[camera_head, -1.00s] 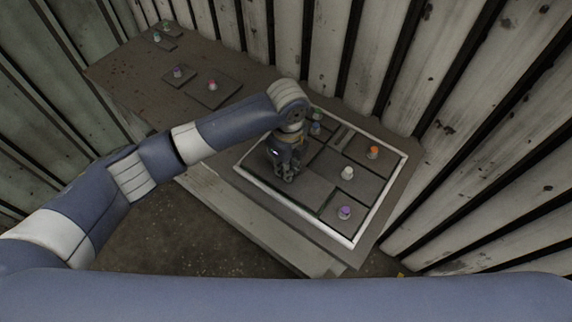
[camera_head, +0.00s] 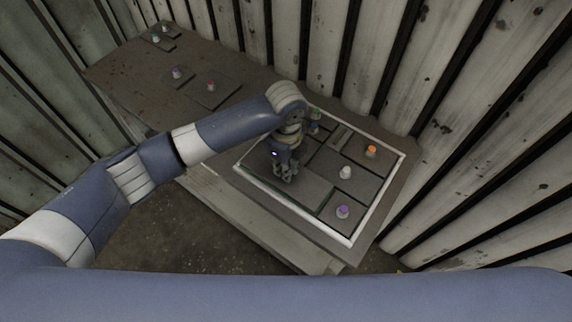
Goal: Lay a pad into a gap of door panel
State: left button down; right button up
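The door panel is a white-framed tray (camera_head: 376,213) on the right half of the table. It holds several dark pads with coloured knobs: an orange-knob pad (camera_head: 371,152), a white-knob pad (camera_head: 345,173), a purple-knob pad (camera_head: 342,212) and one with a green knob (camera_head: 315,114) at the back. A bare-looking stretch without a visible knob (camera_head: 309,183) lies right of my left gripper. My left gripper (camera_head: 287,176) points down over the left part of the panel. Its fingers are small and dark, and what is between them is hidden. My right gripper is not in view.
Loose pads lie on the table's left part: one with a red knob (camera_head: 211,86), one with a purple knob (camera_head: 177,74), and smaller ones at the far left corner (camera_head: 163,39). Corrugated walls (camera_head: 455,110) close in behind the table. Table space between the loose pads and panel is clear.

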pick_arm(q)
jog(key=shift+f, duration=0.7)
dwell(1.2)
jog(key=c, duration=1.5)
grip_release()
jog(key=shift+o, duration=0.7)
jog(key=o, duration=0.4)
notch_tip(320, 180, up, 7)
jog(key=p, duration=0.7)
jog(key=shift+r, duration=0.1)
